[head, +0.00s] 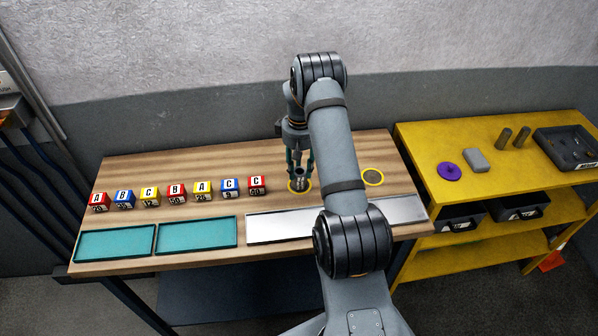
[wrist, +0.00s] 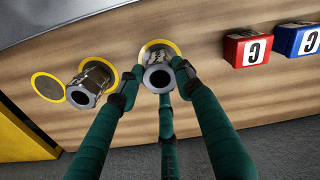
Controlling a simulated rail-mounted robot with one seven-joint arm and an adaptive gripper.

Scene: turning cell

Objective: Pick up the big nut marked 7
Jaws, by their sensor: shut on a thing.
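My gripper (wrist: 156,77) has its green fingers on both sides of a metal nut (wrist: 158,72) and is shut on it. The nut is tall and grey with a round dark hole. It is over a yellow-ringed spot (wrist: 148,44) on the wooden table; I cannot tell whether it touches the table. In the head view my gripper (head: 300,172) points down at this spot (head: 292,188). A second metal nut (wrist: 88,84) stands to the left in the wrist view, and my arm hides it in the head view. I can read no number on either nut.
An empty yellow-ringed spot (head: 373,177) is at the table's right. Several lettered blocks (head: 176,191) stand in a row at left, behind two teal trays (head: 197,234). A pale metal plate (head: 280,226) lies in front. A yellow shelf (head: 520,180) stands to the right.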

